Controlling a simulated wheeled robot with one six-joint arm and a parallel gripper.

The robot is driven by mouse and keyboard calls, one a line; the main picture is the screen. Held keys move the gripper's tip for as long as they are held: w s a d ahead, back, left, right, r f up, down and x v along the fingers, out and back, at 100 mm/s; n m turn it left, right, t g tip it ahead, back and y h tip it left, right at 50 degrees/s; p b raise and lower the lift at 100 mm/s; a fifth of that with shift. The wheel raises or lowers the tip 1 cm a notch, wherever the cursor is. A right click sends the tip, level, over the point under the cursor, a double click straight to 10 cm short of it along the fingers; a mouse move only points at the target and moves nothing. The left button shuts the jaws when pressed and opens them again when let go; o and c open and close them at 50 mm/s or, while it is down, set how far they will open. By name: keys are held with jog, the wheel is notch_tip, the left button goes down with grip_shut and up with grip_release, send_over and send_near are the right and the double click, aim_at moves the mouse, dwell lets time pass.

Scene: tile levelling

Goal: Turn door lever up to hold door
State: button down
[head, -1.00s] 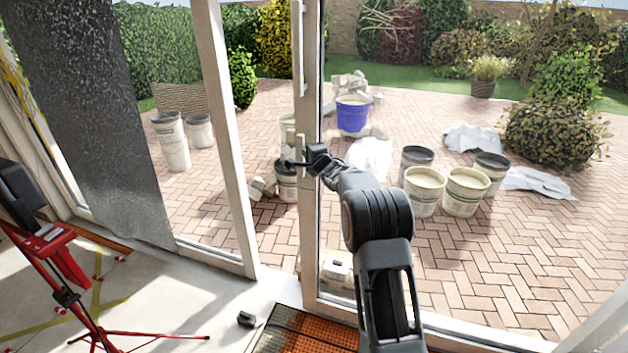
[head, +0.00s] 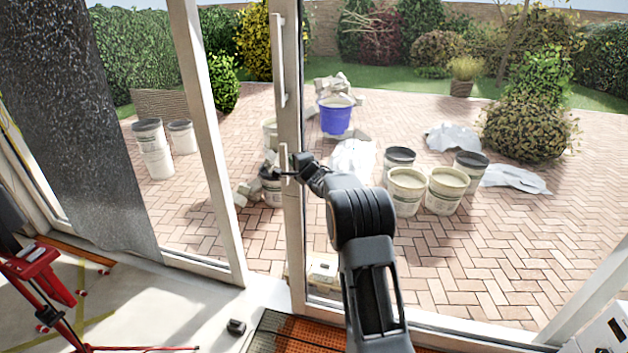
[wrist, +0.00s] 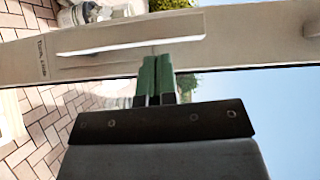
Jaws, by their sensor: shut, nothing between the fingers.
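The white door lever (head: 284,160) stands upright on the door's white frame stile (head: 291,225) in the head view. In the wrist view the lever (wrist: 125,37) shows as a long pale bar across the picture, beside a printed label on the frame. My gripper (head: 288,173) is at the lower part of the lever. In the wrist view its green fingers (wrist: 156,60) are shut together with their tips right by the lever's edge. I cannot tell whether they touch it. The lever's pivot is not clear.
A long white pull handle (head: 279,60) is above the lever. A red tripod stand (head: 38,268) is at the left. Through the glass are several buckets, with a blue bucket (head: 335,116) farther back. An orange mat (head: 300,335) lies at the door's foot.

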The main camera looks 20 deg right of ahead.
jog(key=s+d+b, duration=0.1)
jog(key=s+d, duration=0.2)
jog(key=s, duration=0.8)
jog(key=shift+s+b, duration=0.25)
jog(key=shift+b, duration=0.1)
